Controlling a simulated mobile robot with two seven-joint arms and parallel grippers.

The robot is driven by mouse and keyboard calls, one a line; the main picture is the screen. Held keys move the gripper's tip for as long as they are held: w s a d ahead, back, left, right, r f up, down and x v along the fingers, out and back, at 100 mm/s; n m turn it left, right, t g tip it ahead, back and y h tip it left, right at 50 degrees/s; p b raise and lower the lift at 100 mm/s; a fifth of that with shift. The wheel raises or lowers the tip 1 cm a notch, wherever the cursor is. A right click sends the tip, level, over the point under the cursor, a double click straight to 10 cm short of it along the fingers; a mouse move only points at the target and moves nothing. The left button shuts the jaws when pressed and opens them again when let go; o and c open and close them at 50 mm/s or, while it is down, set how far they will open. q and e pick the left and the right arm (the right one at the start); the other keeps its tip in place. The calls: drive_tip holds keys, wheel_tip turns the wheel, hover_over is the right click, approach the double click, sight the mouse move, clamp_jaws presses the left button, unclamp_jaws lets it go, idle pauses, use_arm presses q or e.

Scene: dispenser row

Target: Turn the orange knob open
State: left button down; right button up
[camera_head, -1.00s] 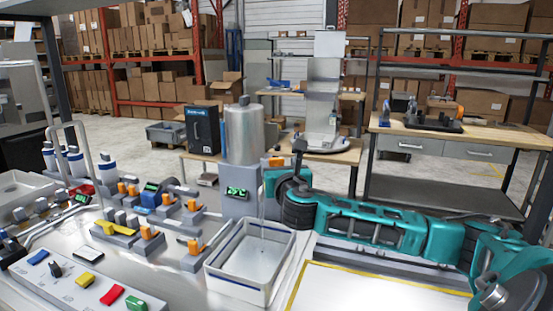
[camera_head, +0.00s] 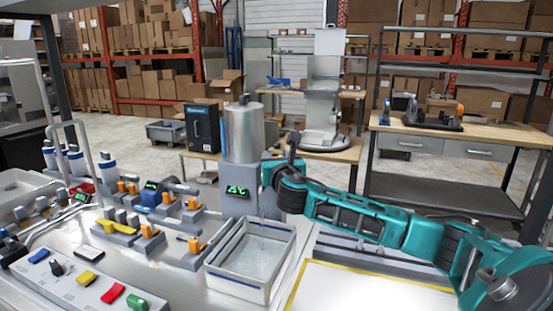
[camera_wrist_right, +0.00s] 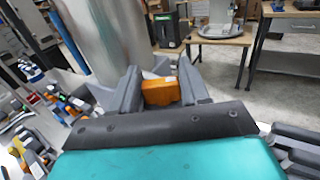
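The orange knob (camera_wrist_right: 161,92) shows in the right wrist view, between the two grey fingers of my right gripper (camera_wrist_right: 159,80). The fingers stand apart, one on each side of the knob; whether they touch it I cannot tell. In the head view the teal end of my right arm (camera_head: 272,172) is at the dispenser's right side and hides the knob. The dispenser has a metal tank (camera_head: 243,134) on a grey body with a green display (camera_head: 237,190). My left gripper is not in view.
A white tub (camera_head: 226,272) stands on the counter below the dispenser. A white mat with a yellow border (camera_head: 290,296) lies to its right. Several small orange-handled valves (camera_head: 150,230) and a panel of coloured switches (camera_head: 72,290) are at the left.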

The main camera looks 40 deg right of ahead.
drive_tip(key=c, duration=0.5)
drive_tip(key=shift+o, duration=0.2)
